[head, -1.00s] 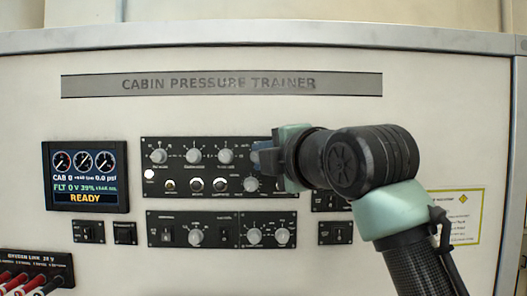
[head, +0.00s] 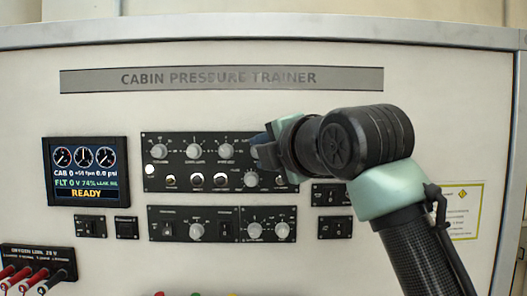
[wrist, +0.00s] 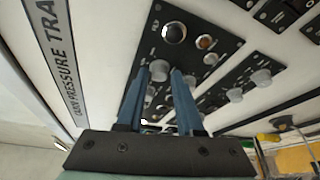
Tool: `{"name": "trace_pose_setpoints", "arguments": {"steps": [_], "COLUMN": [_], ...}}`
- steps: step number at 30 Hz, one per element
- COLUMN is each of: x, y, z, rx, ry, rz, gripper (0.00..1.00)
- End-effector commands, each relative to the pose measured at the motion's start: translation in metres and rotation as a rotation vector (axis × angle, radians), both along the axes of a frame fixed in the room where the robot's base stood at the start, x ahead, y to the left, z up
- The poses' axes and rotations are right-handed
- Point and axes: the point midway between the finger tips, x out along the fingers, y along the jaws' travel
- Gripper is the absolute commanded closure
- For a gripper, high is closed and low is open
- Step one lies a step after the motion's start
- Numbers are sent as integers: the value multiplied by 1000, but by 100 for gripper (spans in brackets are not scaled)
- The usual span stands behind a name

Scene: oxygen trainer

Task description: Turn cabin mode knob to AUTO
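My gripper (head: 259,152) is at the right part of the upper black control panel (head: 215,189). In the wrist view its two blue fingers (wrist: 159,78) are apart, with a grey knob (wrist: 158,71) showing between their tips. I cannot tell whether they touch it. In the head view the gripper hides the panel's upper right part. Left of it is a row of grey knobs: a left one (head: 158,151), a middle one (head: 193,151) and a right one (head: 226,151). The labels are too small to tell which is cabin mode.
A dark round part (wrist: 174,32) and an amber lamp (wrist: 206,43) lie near the fingertips. A lower panel (head: 212,209) carries more knobs. The display (head: 86,171) at left reads READY. Red-handled plugs (head: 20,275) are at lower left.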

Motion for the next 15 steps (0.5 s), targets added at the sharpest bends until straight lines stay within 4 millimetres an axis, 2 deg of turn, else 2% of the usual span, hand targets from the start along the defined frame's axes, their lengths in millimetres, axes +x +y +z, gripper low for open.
{"name": "trace_pose_setpoints", "arguments": {"steps": [1,3,11,15], "x": [0,0,0,-9], "y": [0,0,0,-5], "z": [0,0,0,0], "rx": [0,1,2,1], "ry": [0,0,-1,-4], "rz": [0,0,0,-1], "gripper": [53,45,45,45]}}
